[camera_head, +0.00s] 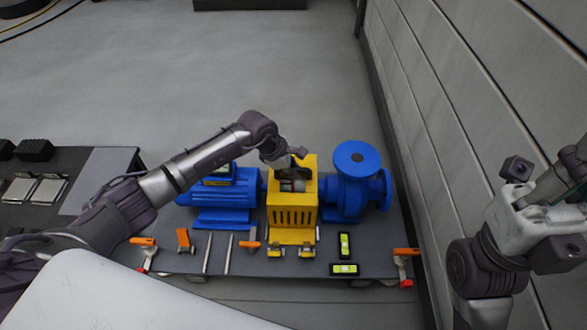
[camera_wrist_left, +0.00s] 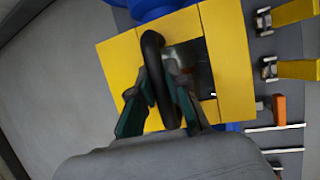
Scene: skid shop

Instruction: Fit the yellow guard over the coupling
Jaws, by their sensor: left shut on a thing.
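The yellow guard (camera_head: 292,215) stands between the blue motor (camera_head: 222,198) and the blue pump (camera_head: 357,185) on the skid (camera_head: 205,268), where the coupling would be. Its front is slotted and its top has an opening. My left gripper (camera_head: 297,157) is over the top of the guard. In the left wrist view, the gripper (camera_wrist_left: 158,105) is shut on the guard's black handle (camera_wrist_left: 152,48), above the yellow top (camera_wrist_left: 230,60). The coupling is mostly hidden; grey parts show through the opening. I cannot tell whether the guard is fully seated. My right gripper (camera_head: 540,210) is at the right, away from the skid.
Orange-handled tools (camera_head: 183,240), thin rods (camera_head: 208,253) and two levels (camera_head: 345,245) lie along the skid's front. A table with trays (camera_head: 48,190) is at left; a panelled wall (camera_head: 470,90) is at right.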

